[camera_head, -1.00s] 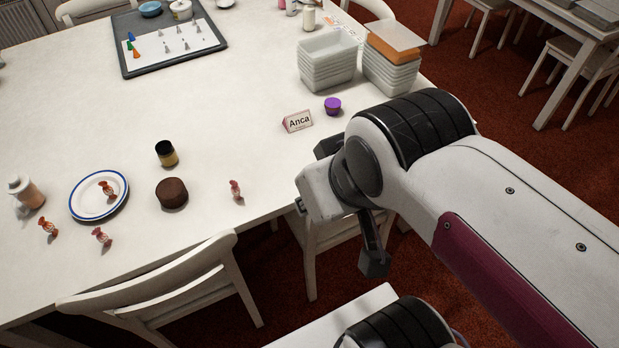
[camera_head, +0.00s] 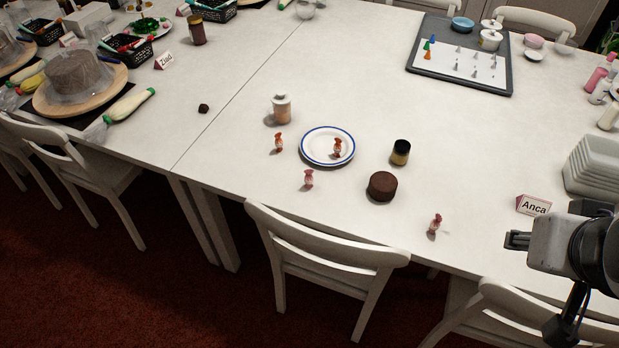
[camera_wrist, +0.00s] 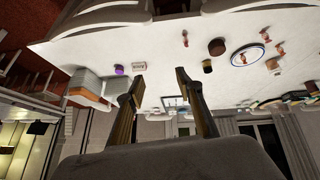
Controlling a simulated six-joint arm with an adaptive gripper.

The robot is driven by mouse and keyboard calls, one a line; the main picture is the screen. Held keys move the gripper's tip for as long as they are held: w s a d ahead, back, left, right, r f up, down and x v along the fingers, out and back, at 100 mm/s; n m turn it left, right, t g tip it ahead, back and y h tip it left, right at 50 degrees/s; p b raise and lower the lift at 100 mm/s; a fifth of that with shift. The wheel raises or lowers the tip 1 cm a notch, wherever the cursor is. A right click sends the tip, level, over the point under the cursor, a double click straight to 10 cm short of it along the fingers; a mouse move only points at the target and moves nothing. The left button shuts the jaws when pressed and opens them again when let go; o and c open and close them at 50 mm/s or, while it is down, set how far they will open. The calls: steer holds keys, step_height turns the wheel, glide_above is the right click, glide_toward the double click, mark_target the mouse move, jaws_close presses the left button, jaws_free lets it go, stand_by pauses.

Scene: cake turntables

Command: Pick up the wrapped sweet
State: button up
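Several wrapped sweets are on the white table. A pinkish-red one (camera_head: 434,224) stands alone near the front edge, right of a brown round cake (camera_head: 382,187); it seems to show in the wrist view too (camera_wrist: 185,38). Another orange one (camera_head: 337,148) is on the plate. My gripper (camera_head: 540,285) is at the right edge of the head view, right of the nearest sweet and apart from it. In the wrist view its fingers (camera_wrist: 160,86) are spread and empty.
A dark-lidded jar (camera_head: 400,152) and a whitish container (camera_head: 282,109) stand near the plate. The "Anca" card (camera_head: 533,205) and stacked tubs (camera_head: 594,165) are close to my gripper. Chairs (camera_head: 325,240) line the front edge. The table behind the plate is largely clear.

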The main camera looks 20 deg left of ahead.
steer(key=w+a+n+t, duration=0.3)
steer(key=w, duration=1.5)
steer(key=w+a+f+n+y, duration=0.4)
steer(key=w+a+f+n, duration=0.15)
steer(key=w+a, duration=0.65)
steer(key=w+a+f+n+y, duration=0.1)
steer(key=w+a+f+y, duration=0.15)
steer(key=a+f, duration=0.3)
steer(key=n+g+y, duration=0.6)
steer(key=g+y, duration=0.1)
steer(key=y, duration=0.1)
glide_toward(309, 179)
steer(key=x, duration=0.3)
steer(key=shift+w+r, duration=0.15)
steer(key=shift+w, duration=0.15)
steer(key=shift+a, duration=0.1)
